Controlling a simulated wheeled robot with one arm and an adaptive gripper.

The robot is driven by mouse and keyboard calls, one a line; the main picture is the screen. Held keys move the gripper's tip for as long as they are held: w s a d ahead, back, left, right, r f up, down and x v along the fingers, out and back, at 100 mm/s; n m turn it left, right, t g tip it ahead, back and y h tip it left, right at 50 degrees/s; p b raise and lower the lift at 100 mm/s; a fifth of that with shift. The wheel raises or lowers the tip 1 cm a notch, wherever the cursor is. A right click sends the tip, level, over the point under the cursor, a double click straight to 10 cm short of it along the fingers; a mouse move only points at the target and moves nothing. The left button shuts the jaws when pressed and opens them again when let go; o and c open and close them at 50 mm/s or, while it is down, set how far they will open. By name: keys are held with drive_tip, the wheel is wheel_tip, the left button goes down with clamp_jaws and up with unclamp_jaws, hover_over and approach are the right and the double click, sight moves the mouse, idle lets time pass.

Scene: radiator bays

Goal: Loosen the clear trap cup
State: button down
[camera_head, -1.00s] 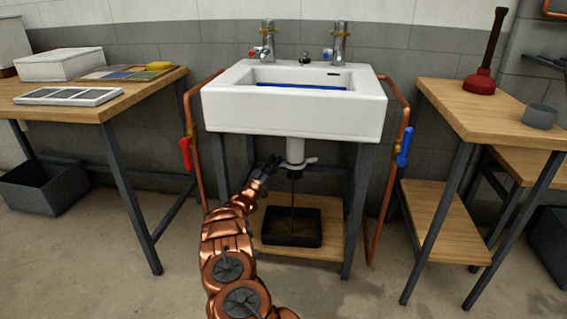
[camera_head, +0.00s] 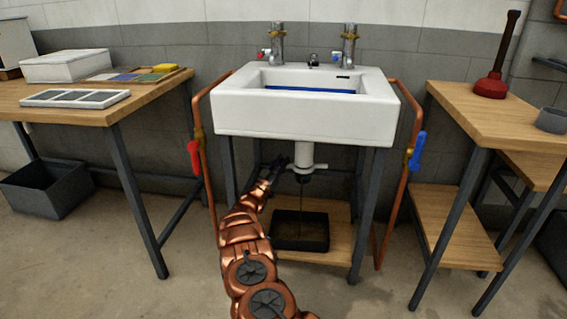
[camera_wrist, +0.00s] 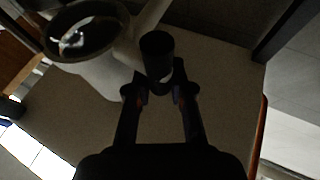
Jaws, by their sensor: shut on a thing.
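The white trap (camera_head: 304,154) hangs under the sink, with a lug on each side low down. The clear trap cup is too small and dark to tell apart in the head view. In the wrist view a round dark-rimmed part (camera_wrist: 88,32) shows at upper left, with pale arms spreading from it. My gripper (camera_head: 285,163) is at the left side of the trap. In the wrist view my gripper (camera_wrist: 158,92) has its fingers on either side of a dark-ended lug (camera_wrist: 157,50) and is shut on it. The exact contact is in shadow.
A thin dark stream runs from the trap to a black tray (camera_head: 287,238) on the low shelf (camera_head: 340,245). Copper pipes with a red valve handle (camera_head: 194,157) and a blue valve handle (camera_head: 417,150) flank the white sink (camera_head: 310,118). Workbenches stand on both sides.

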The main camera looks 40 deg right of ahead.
drive_tip(key=c, duration=1)
unclamp_jaws()
drive_tip(key=shift+w, duration=0.1)
drive_tip(key=shift+f, duration=0.1)
drive_tip(key=v, duration=1.2)
